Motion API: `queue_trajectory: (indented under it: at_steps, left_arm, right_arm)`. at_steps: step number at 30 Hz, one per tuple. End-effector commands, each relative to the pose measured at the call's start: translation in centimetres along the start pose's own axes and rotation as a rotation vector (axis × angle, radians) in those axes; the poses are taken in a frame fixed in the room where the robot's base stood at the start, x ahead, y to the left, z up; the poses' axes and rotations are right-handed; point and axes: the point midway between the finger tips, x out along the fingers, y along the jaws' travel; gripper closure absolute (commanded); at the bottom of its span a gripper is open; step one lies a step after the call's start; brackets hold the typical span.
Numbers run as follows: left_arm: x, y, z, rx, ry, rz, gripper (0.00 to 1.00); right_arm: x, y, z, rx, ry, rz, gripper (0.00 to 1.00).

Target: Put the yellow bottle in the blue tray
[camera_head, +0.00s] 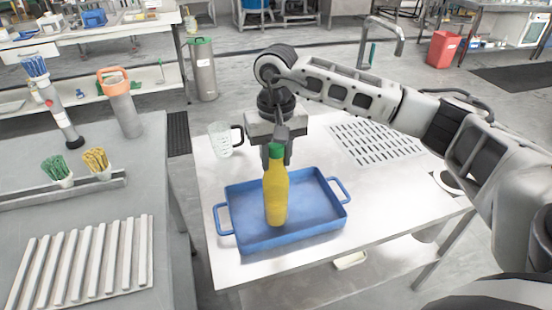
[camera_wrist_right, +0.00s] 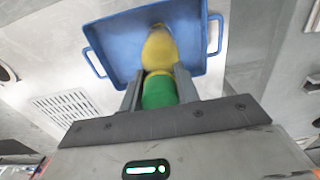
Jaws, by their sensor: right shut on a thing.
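The yellow bottle (camera_head: 276,193) with its green cap (camera_head: 276,151) is upright over the blue tray (camera_head: 238,238) in the head view. My right gripper (camera_head: 277,157) is shut on the bottle near its green cap, from above. In the right wrist view the gripper (camera_wrist_right: 158,88) has a finger on each side of the green cap (camera_wrist_right: 159,92), with the yellow body (camera_wrist_right: 159,50) beyond it. The blue tray (camera_wrist_right: 107,47) lies behind the bottle there. I cannot tell whether the bottle's base touches the tray floor. My left gripper is not in view.
The tray sits on a white table (camera_head: 385,210). A clear measuring jug (camera_head: 221,141) with a black handle stands behind the tray. A slotted grate (camera_head: 376,142) is at the back right. A grey bench (camera_head: 90,200) with brushes and a ribbed rack stands left, across a gap.

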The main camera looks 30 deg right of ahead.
Motion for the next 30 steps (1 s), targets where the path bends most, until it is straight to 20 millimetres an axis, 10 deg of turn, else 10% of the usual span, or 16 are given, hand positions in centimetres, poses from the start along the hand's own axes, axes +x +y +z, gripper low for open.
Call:
queue_trajectory:
  at_steps: [13, 14, 16, 30]
  left_arm:
    - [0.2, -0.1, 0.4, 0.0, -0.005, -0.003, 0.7]
    - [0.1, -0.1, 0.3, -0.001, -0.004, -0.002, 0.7]
    - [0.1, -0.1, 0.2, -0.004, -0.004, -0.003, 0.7]
    - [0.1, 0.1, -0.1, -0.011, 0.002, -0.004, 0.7]
  right_arm:
    - [1.8, 0.0, 0.0, 0.001, 0.002, -0.001, 1.0]
    - [1.8, 0.0, 0.0, 0.001, 0.001, -0.001, 0.66]
    - [1.7, 0.0, 0.0, 0.001, 0.001, -0.001, 0.47]
    - [0.1, 0.0, -0.1, 0.001, 0.004, -0.002, 0.47]
